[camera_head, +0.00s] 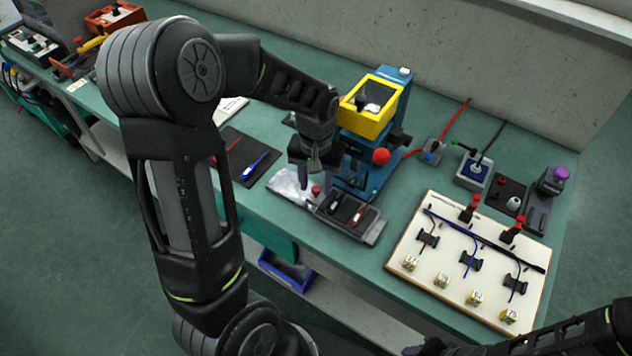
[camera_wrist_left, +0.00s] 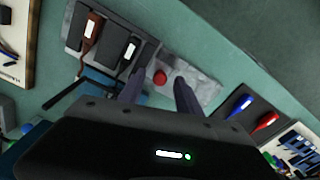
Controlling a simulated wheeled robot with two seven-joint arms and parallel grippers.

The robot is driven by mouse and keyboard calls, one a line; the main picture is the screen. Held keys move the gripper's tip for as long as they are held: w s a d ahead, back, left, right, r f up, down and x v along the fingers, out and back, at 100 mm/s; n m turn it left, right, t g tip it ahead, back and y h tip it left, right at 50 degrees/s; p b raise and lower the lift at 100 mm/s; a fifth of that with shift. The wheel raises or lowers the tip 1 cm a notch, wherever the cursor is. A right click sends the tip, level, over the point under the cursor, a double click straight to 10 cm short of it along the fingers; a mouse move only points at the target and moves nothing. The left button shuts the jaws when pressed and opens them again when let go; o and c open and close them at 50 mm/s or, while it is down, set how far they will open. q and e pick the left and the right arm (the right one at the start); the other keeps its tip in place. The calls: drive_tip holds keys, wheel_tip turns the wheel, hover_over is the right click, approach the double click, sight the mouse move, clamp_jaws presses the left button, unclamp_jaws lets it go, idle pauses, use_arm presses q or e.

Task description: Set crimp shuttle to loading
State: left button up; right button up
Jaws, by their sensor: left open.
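The crimp shuttle (camera_head: 371,231) is a grey sliding plate with two dark slots holding small parts, in front of the blue crimp press (camera_head: 372,160) with its yellow guard. A red knob (camera_head: 316,190) stands on the plate's left part. In the left wrist view the shuttle (camera_wrist_left: 203,92) shows with the red knob (camera_wrist_left: 159,77) just beyond my fingertips. My left gripper (camera_head: 316,180) is open and points down over the knob, its fingers apart on either side. In the wrist view the left gripper (camera_wrist_left: 157,88) holds nothing. My right gripper is not clearly visible; only part of its arm shows at lower right.
A red ball (camera_head: 381,156) sticks out from the press. A white board (camera_head: 403,255) with cables and yellow tags lies to the right. A dark mat (camera_head: 236,170) with red and blue tools lies left. A blue bin (camera_head: 287,268) is below the bench edge.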

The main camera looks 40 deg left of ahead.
use_arm(q)
drive_tip(key=shift+f, duration=0.3)
clamp_jaws()
idle(0.3)
idle(1.0)
